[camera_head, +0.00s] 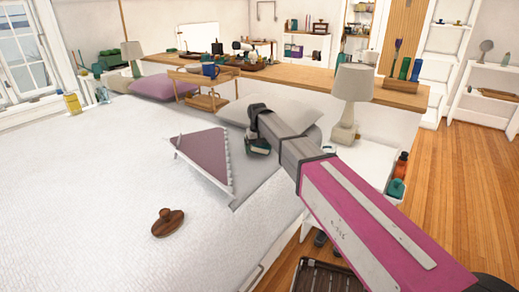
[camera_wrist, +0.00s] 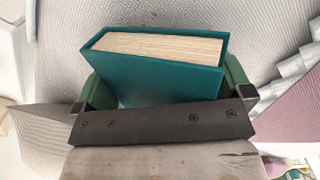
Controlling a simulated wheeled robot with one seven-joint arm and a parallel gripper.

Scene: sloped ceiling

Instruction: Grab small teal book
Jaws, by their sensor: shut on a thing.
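The small teal book (camera_wrist: 160,78) shows large in the wrist view, its cream page edges facing up in the picture. It sits between the two green fingers of my gripper (camera_wrist: 168,84), one at each end of it. My gripper is shut on the book. In the head view my gripper (camera_head: 258,144) is at the far side of the bed, by the grey pillow. The book is too small and covered there to make out clearly.
A white bed (camera_head: 100,180) fills the left. A purple, white-edged cushion (camera_head: 205,156) lies left of my gripper. A wooden object (camera_head: 168,222) lies on the bed. A lamp (camera_head: 350,95) and bottles (camera_head: 398,175) stand on the right. Wooden floor (camera_head: 450,180) is open there.

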